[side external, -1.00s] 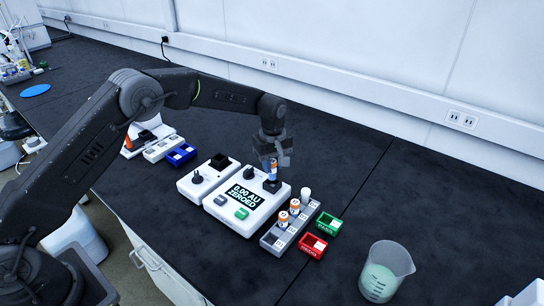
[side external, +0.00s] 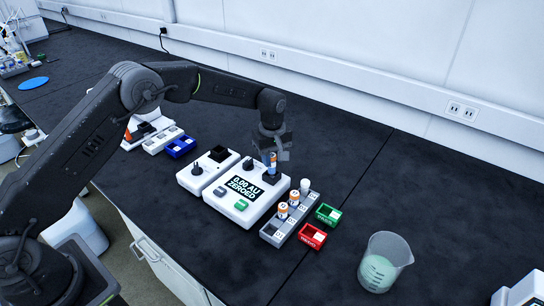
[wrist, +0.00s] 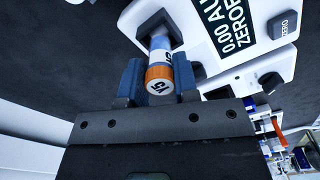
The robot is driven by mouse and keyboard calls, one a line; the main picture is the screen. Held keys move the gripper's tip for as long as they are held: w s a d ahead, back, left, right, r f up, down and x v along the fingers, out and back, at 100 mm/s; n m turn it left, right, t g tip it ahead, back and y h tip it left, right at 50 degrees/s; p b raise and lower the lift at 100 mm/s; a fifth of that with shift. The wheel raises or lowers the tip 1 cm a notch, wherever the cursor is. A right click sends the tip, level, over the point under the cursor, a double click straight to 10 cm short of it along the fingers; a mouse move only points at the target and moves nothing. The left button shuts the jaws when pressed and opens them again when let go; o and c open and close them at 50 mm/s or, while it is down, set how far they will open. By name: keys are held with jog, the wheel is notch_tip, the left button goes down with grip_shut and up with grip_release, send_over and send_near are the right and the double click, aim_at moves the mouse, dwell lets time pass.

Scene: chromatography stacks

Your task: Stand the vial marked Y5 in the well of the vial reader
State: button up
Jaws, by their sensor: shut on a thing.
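The vial marked Y5 (wrist: 160,82) has an orange cap and a blue and white body. It is between the two fingers of my gripper (wrist: 158,84), which is shut on it. In the side view the vial (side external: 272,161) stands about upright under my gripper (side external: 273,152). The vial reader (side external: 243,202) is white, with a display reading 0.00 AU ZEROED. Its dark square well (wrist: 158,27) is at the vial's lower end. The vial's bottom meets or enters the well opening; I cannot tell how deep it is.
A grey rack (side external: 273,232) right of the reader holds orange-capped vials (side external: 293,198) and a white-capped one (side external: 305,184). Red (side external: 312,236) and green (side external: 328,213) trays lie beside it. A beaker (side external: 385,262) stands front right. A blue tray (side external: 181,147) is behind left.

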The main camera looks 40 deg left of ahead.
jog(key=shift+f, duration=1.3)
jog(key=o, duration=1.1)
jog(key=shift+c, duration=0.2)
jog(key=shift+r, duration=4)
